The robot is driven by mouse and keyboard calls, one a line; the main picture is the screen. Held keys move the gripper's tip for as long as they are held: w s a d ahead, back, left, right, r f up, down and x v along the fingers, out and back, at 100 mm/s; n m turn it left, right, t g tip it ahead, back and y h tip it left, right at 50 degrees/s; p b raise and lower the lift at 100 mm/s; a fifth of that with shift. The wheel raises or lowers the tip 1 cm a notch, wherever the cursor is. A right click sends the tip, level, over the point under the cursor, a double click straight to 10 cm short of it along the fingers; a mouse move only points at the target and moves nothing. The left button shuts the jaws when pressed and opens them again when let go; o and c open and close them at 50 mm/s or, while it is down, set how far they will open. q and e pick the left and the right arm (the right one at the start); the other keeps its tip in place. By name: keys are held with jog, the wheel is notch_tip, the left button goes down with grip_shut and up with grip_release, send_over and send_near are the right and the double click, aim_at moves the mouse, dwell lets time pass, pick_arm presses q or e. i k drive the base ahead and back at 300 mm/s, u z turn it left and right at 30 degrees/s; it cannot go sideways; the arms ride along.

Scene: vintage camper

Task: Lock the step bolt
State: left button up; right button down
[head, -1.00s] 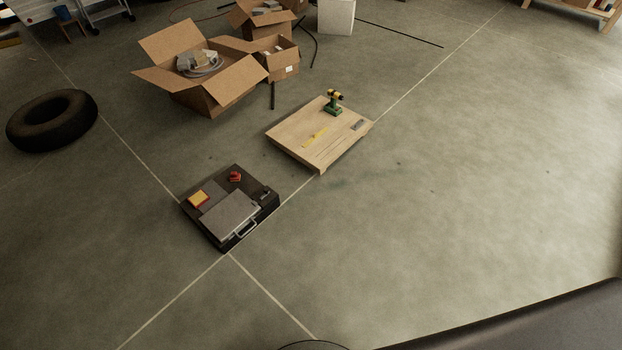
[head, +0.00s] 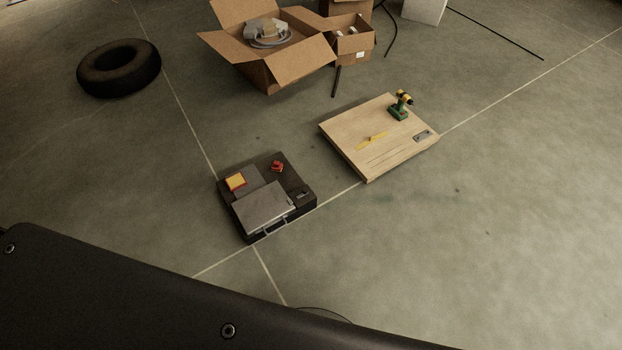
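No step bolt can be made out in the head view. Neither of my grippers is in view. A low dark case (head: 302,207) lies on the floor left of centre. It has a grey plate (head: 263,208), a yellow-orange block (head: 235,181), a red knob (head: 277,166) and a handle at its front edge. I cannot tell whether any small part on it is a bolt. A dark surface with round fasteners covers the bottom left and hides the floor there; I cannot tell what it belongs to.
A wooden board (head: 345,135) lies right of the case, with a green and yellow drill (head: 401,105) and a yellow tool (head: 373,140) on it. A tire (head: 119,68) and open cardboard boxes (head: 289,70) are behind. The floor at right is clear.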

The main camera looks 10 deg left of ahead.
aim_at(305, 189)
jog(key=u, duration=0.4)
jog(key=i, duration=0.55)
jog(key=u, duration=0.45)
